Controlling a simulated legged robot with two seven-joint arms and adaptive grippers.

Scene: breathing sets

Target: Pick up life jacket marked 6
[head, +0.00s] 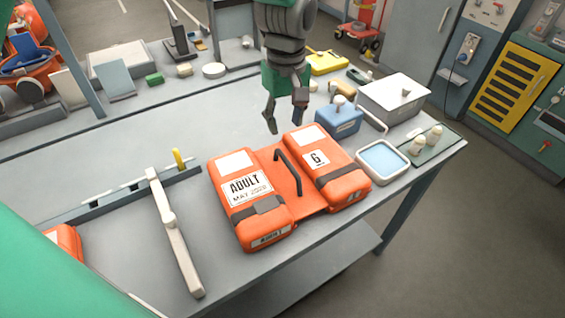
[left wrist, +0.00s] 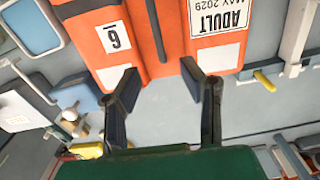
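The orange life jacket marked 6 (head: 322,172) lies flat on the grey workbench, with a black handle (head: 288,172) across its middle. Its left half carries a label reading ADULT. My left gripper (head: 285,122) hangs just behind and above the jacket, fingers pointing down and apart. In the left wrist view the jacket (left wrist: 160,45) appears upside down, with the 6 label at left and the handle (left wrist: 154,25) between the halves. The open fingers (left wrist: 162,88) are at its edge and the gap between them is empty. My right gripper is not in view.
A white bar (head: 175,235) lies left of the jacket, near a rail with a yellow clip (head: 179,160). A blue box (head: 339,120), a tray with a blue inside (head: 383,160) and a white box (head: 394,97) stand close at right.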

